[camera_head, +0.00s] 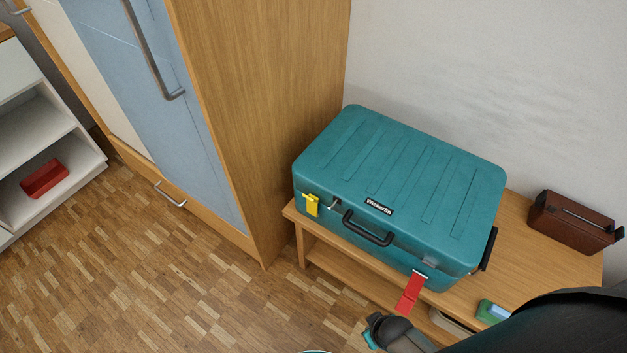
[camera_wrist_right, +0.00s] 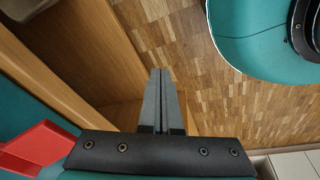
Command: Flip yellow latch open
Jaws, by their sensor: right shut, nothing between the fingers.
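The teal suitcase (camera_head: 400,190) lies flat on a wooden bench with its lid down. The yellow latch (camera_head: 311,205) is at the left end of its front side and lies against the case. The red latch (camera_head: 410,292) is at the right end of the front and sticks outward and down. It also shows at the left of the right wrist view (camera_wrist_right: 35,150). My right gripper (camera_wrist_right: 160,74) is shut and empty, beside the red latch and well right of the yellow one. In the head view its fingers are not clear. My left gripper is out of view.
The wooden bench (camera_head: 525,235) also holds a brown box (camera_head: 575,222) and a small green item (camera_head: 492,312). A tall cabinet (camera_head: 270,120) with a blue door stands close to the suitcase's left. The parquet floor (camera_head: 190,270) in front is clear.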

